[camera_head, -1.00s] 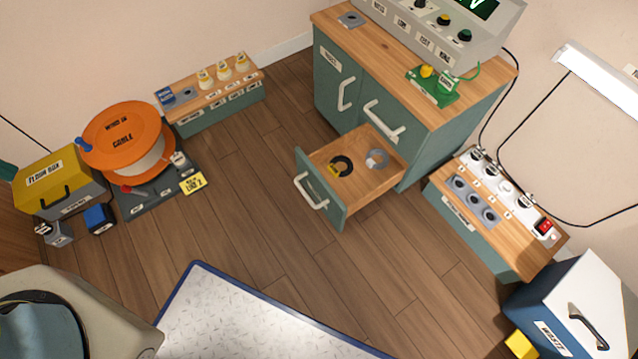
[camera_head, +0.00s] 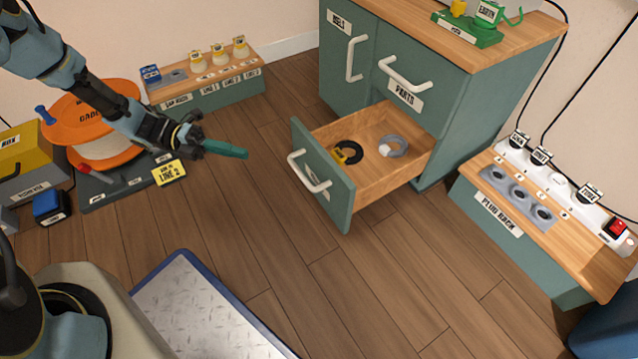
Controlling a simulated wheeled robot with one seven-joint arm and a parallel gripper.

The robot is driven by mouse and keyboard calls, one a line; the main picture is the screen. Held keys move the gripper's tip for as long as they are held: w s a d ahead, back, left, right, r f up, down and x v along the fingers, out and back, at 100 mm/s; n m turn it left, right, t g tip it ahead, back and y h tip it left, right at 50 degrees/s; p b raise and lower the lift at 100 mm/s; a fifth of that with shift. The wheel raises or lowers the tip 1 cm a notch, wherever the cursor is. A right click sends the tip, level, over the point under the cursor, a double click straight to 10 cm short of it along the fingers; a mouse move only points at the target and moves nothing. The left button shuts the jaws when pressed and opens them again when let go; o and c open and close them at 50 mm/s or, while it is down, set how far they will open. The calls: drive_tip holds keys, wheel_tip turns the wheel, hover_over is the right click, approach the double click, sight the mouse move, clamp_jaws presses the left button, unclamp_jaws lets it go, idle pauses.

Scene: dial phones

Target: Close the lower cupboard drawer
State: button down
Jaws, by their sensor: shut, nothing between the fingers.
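The lower cupboard drawer (camera_head: 324,186) stands pulled out from the green cupboard (camera_head: 452,122). It has a green front with a white handle (camera_head: 309,172) and a wooden inside. A black ring with a yellow tag (camera_head: 350,152) and a grey ring (camera_head: 393,146) lie in it. My gripper (camera_head: 240,152) is shut and empty, with teal fingers pointing right. In the picture it is left of the drawer front, apart from the handle. The upper drawer, labelled PARTS (camera_head: 405,94), is shut.
An orange cable drum (camera_head: 95,115) and a low wooden rack (camera_head: 205,80) stand at the left. A plug rack (camera_head: 540,220) stands right of the cupboard. A blue-edged mat (camera_head: 200,310) lies in front. Wooden floor (camera_head: 350,280) before the drawer is clear.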

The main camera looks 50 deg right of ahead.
wheel_tip(320, 180, down, 3)
drive_tip(key=s+d+n+g+b, duration=0.1)
drive_tip(key=s+d, duration=0.1)
drive_tip(key=b, duration=0.4)
approach(324, 160)
drive_tip(key=s+a+f, duration=0.1)
drive_tip(key=s+a, duration=0.1)
drive_tip(key=s, duration=0.3)
drive_tip(key=d, duration=0.1)
drive_tip(key=d+b, duration=0.1)
drive_tip(key=shift+s+d, duration=0.3)
drive_tip(key=shift+d, duration=0.05)
drive_tip(key=shift+s+d+r+b, duration=0.1)
drive_tip(key=shift+d+b, duration=0.05)
drive_tip(key=shift+d, duration=0.2)
drive_tip(key=shift+s+d+r+b, duration=0.1)
drive_tip(key=shift+d+b, duration=0.05)
drive_tip(key=shift+d, duration=0.2)
drive_tip(key=shift+d, duration=0.1)
drive_tip(key=shift+s+d, duration=0.2)
drive_tip(key=shift+d, duration=0.1)
drive_tip(key=s+d+b, duration=0.1)
drive_tip(key=s+d, duration=0.2)
drive_tip(key=d, duration=0.7)
drive_tip(key=s+d, duration=0.3)
drive_tip(key=d, duration=0.7)
drive_tip(key=shift+s+b, duration=0.35)
